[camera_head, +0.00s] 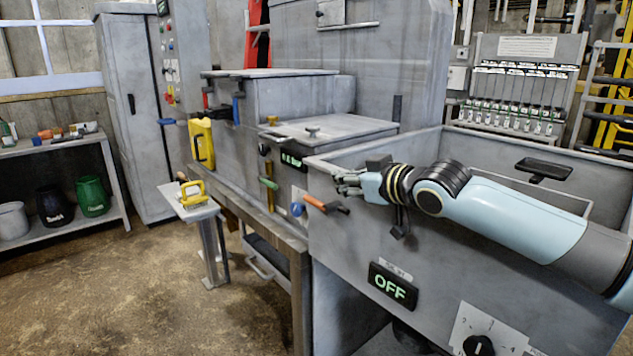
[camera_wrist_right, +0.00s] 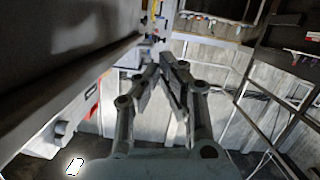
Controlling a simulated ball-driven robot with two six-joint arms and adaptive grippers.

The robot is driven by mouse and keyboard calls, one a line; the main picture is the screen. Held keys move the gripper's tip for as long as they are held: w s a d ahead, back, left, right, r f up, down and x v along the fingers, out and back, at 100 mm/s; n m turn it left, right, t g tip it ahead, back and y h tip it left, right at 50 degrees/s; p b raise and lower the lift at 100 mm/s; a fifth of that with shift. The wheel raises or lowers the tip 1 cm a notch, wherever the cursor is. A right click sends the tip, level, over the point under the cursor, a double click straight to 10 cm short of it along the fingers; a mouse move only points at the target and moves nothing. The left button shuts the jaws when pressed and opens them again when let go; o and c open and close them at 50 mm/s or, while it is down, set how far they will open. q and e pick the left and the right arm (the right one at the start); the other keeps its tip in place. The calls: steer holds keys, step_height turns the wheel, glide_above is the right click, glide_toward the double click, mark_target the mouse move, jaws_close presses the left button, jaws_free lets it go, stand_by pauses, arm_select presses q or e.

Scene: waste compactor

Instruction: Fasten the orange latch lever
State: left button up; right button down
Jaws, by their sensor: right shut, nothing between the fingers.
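The orange latch lever (camera_head: 315,202) is on the front wall of the grey machine in the head view, with a dark end on its right. It slants slightly down to the right. My right gripper (camera_head: 338,180) is just above and right of the lever, apart from it in the picture. It is shut and empty, its fingers pointing left. In the right wrist view its fingertips (camera_wrist_right: 166,62) come together with nothing between them; I cannot make out the lever there. My left gripper is not in view.
The open grey bin (camera_head: 470,145) lies behind my right arm. A blue knob (camera_head: 297,209) sits left of the lever, and a green-handled lever (camera_head: 268,183) is farther left. An OFF display (camera_head: 393,287) and a black dial (camera_head: 478,346) are below. The floor at left is clear.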

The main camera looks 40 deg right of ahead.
steer(key=shift+w+r, duration=0.1)
steer(key=shift+r, duration=0.35)
steer(key=shift+w, duration=0.1)
steer(key=b, duration=0.2)
glide_above(316, 201)
step_height(316, 201, down, 3)
step_height(316, 201, down, 2)
steer(key=shift+a+f, duration=0.1)
steer(key=shift+f, duration=0.1)
steer(key=shift+f+b, duration=0.3)
steer(key=shift+f, duration=0.2)
